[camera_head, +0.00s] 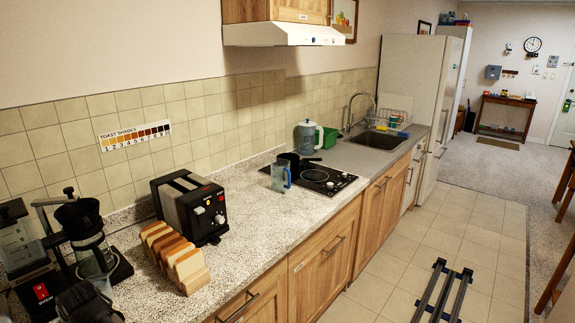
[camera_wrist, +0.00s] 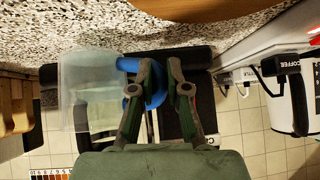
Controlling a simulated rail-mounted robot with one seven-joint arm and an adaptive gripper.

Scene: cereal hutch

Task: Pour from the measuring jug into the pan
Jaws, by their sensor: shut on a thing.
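My gripper (camera_wrist: 160,88) is shut on the blue handle of a clear, pale measuring jug (camera_wrist: 85,85), seen in the wrist view. The jug's body lies to the left of the fingers, and its contents cannot be made out. In the head view, a dark shape (camera_head: 88,302) at the lower left may be my gripper, but this is unclear. A blue-handled jug (camera_head: 279,179) also shows there, beside the cooktop; I cannot tell how it relates to the held one. The black pan (camera_head: 291,159) is on the cooktop, partly behind that jug, and its inside is hidden.
A black toaster (camera_head: 188,205), a rack of bread slices (camera_head: 175,257) and a coffee maker (camera_head: 92,245) crowd the near counter. Bare counter (camera_head: 262,222) lies between toaster and cooktop (camera_head: 325,179). A range hood (camera_head: 285,34) hangs above.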

